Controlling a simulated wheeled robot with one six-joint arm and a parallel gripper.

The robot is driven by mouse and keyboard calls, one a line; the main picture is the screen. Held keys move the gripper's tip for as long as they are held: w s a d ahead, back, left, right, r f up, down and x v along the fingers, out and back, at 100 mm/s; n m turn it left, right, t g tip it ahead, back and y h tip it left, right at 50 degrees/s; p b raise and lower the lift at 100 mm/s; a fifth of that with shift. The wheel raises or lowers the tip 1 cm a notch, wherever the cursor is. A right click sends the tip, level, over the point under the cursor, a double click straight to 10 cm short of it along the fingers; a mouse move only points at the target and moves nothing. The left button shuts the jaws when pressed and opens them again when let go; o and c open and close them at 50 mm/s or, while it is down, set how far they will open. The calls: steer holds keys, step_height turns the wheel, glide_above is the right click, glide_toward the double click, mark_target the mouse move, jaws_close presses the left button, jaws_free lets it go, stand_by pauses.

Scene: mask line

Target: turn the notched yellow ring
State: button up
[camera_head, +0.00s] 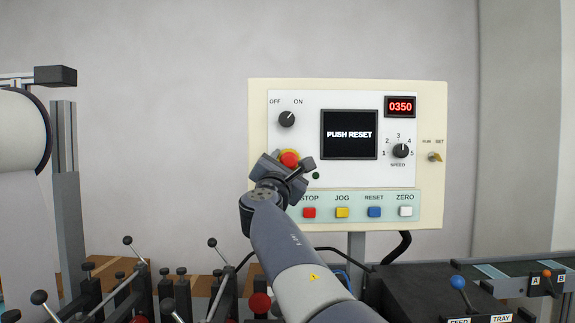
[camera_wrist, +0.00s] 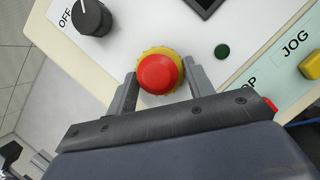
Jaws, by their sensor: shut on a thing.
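The notched yellow ring (camera_wrist: 166,49) sits around the base of a red mushroom button (camera_wrist: 157,74) on the white control panel. In the head view the red button (camera_head: 290,158) shows, with a little of the yellow ring (camera_head: 295,151) above it. My gripper (camera_wrist: 160,80) has one finger on each side of the ring and is shut on it. In the head view my gripper (camera_head: 288,163) covers the lower part of the ring. The ring's lower edge is partly hidden behind the red button in the wrist view.
The panel screen (camera_head: 349,134) reads PUSH RESET and a red display (camera_head: 400,107) reads 0350. An OFF/ON knob (camera_head: 287,119) is above the ring. STOP (camera_head: 309,212), JOG (camera_head: 342,212), RESET (camera_head: 375,212) and ZERO (camera_head: 405,211) buttons line the bottom. Levers (camera_head: 130,250) stand below left.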

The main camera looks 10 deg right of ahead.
steer(key=shift+m+g+h, duration=0.4)
steer(key=shift+m+g, duration=0.2)
steer(key=shift+m, duration=0.8)
